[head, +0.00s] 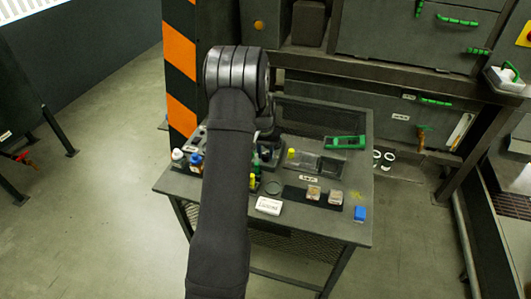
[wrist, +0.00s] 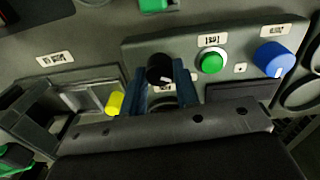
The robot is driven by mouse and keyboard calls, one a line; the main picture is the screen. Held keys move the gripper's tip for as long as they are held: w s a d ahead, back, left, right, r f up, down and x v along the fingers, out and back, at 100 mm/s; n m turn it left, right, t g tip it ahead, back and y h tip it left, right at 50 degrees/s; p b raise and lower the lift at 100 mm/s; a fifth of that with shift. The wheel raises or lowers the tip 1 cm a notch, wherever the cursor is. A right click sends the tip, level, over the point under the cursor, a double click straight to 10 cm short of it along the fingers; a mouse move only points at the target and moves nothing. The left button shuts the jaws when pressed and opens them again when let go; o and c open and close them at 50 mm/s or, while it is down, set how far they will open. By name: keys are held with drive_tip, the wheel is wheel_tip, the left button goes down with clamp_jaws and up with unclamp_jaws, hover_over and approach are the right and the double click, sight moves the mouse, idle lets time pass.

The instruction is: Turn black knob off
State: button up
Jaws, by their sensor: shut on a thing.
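The black knob (wrist: 160,68) sits on a grey control panel (wrist: 135,50) in the wrist view and has a pale mark on its face. My gripper (wrist: 161,78) has one blue-grey finger on each side of the knob and is shut on it. The knob's lower part is hidden between the fingers. In the head view my arm covers this spot, so neither the black knob nor the fingertips can be made out there.
On the same panel are a green button (wrist: 211,61) and a blue knob (wrist: 273,58), right of the black knob. A yellow knob (wrist: 115,103) is at the left. In the head view, several small items stand on the grey table (head: 340,228).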

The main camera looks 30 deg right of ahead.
sight(264, 154)
drive_tip(key=o, duration=1)
drive_tip(key=r, duration=1.7)
drive_tip(key=shift+w+a+r, duration=0.2)
drive_tip(key=shift+w+a, duration=0.05)
drive_tip(key=shift+a, duration=0.05)
drive_tip(key=f, duration=1.7)
drive_tip(key=shift+s+d+f, duration=0.25)
drive_tip(key=shift+d, duration=0.05)
drive_tip(key=shift+r, duration=0.1)
